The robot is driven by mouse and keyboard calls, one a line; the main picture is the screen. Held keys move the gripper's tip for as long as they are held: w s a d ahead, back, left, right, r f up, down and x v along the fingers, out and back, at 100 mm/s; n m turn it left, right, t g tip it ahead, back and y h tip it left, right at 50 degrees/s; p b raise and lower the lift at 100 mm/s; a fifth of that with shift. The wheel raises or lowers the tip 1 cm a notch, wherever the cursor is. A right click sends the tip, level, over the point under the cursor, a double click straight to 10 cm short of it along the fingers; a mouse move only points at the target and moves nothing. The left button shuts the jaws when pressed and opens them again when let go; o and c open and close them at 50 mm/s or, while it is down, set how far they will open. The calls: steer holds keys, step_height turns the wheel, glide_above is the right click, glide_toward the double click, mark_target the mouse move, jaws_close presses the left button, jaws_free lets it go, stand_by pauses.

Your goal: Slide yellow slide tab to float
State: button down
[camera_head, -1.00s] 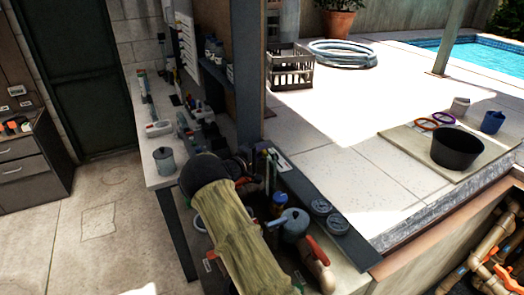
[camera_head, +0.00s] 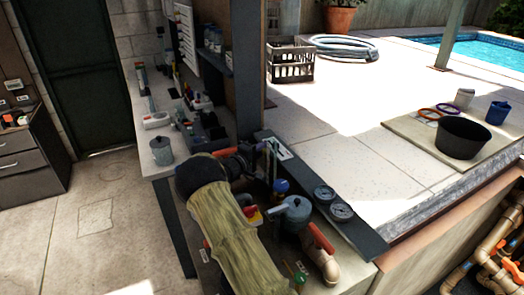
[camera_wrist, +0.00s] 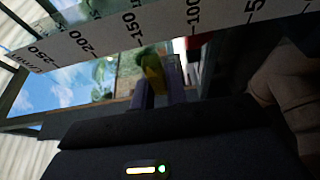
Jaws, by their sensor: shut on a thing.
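A white scale strip (camera_wrist: 95,38) with black numbers runs slantwise across the top of the wrist view. A yellow tab (camera_wrist: 153,72) lies below it, between the two dark fingers of my gripper (camera_wrist: 157,92). My gripper is shut on the yellow tab, close to the strip. In the head view my gripper (camera_head: 262,151) is at the upright gauge assembly (camera_head: 279,149) by the dark post, partly hidden by my wrist. The tab is not clear there. I cannot make out the float in either view.
Right of my arm are a grey-blue valve body (camera_head: 291,214), a red-handled pipe (camera_head: 321,240) and two round gauges (camera_head: 333,202) on a dark ledge. A grey canister (camera_head: 161,151) stands on the bench at left. The left floor is clear.

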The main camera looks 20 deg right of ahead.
steer(key=shift+f+b, duration=1.35)
steer(key=shift+f, duration=0.15)
steer(key=c, duration=1.4)
jaws_free()
steer(key=shift+r, duration=0.1)
steer(key=shift+r, duration=0.1)
step_height(320, 180, up, 10)
steer(key=shift+f+b, duration=0.1)
steer(key=shift+b, duration=0.95)
